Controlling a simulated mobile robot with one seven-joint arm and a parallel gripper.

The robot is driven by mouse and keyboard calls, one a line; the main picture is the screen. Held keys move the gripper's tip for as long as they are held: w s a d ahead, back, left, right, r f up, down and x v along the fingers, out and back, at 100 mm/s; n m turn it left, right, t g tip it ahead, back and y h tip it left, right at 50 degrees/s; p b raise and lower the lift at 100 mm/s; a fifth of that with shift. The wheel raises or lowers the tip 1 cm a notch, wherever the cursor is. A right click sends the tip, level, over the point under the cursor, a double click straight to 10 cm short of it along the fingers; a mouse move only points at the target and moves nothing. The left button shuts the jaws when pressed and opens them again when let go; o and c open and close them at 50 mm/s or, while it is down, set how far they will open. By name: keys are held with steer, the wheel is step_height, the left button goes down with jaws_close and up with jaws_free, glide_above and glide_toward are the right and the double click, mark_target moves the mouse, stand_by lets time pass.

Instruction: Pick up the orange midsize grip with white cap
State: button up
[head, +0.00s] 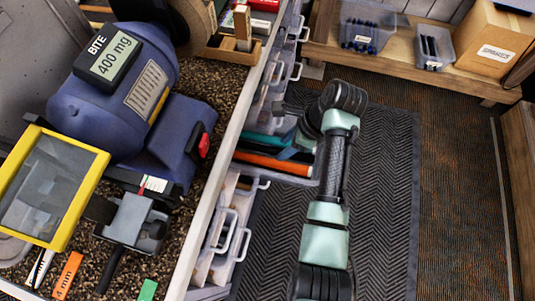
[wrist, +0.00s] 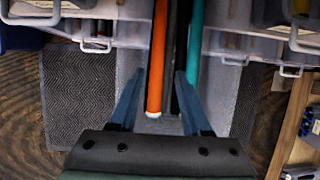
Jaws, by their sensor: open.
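The orange grip (wrist: 157,62) lies in an open, pulled-out drawer, its white-capped end (wrist: 152,114) towards my wrist camera. A black grip (wrist: 178,60) and a teal grip (wrist: 195,45) lie to its right. In the head view the orange grip (head: 273,164) lies in front of the teal one (head: 262,141); its cap cannot be made out there. My gripper (wrist: 159,76) is open, its blue fingers on either side of the orange and black grips in the wrist view. I cannot tell whether they touch anything. In the head view my gripper (head: 297,146) is over the drawer's outer end.
Other clear drawers with handles (head: 238,241) stand close on both sides. A blue bench grinder (head: 125,95) and a yellow-framed shield (head: 52,188) are on the bench at left. A shelf with bins (head: 366,30) and a cardboard box (head: 494,38) stands at the back. The dark mat (head: 385,190) is clear.

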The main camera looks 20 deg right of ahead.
glide_above(272, 161)
steer(key=d, duration=0.1)
steer(key=f, duration=0.4)
steer(key=shift+s+d+b, duration=0.2)
steer(key=shift+s+b, duration=0.1)
steer(key=shift+s, duration=0.1)
steer(key=x, duration=0.3)
steer(key=b+x, duration=0.1)
steer(key=shift+s+d+f, duration=0.15)
steer(key=shift+s+f, duration=0.1)
steer(key=shift+f, duration=0.1)
steer(key=shift+w+f, duration=0.15)
steer(key=shift+f, duration=0.2)
jaws_close()
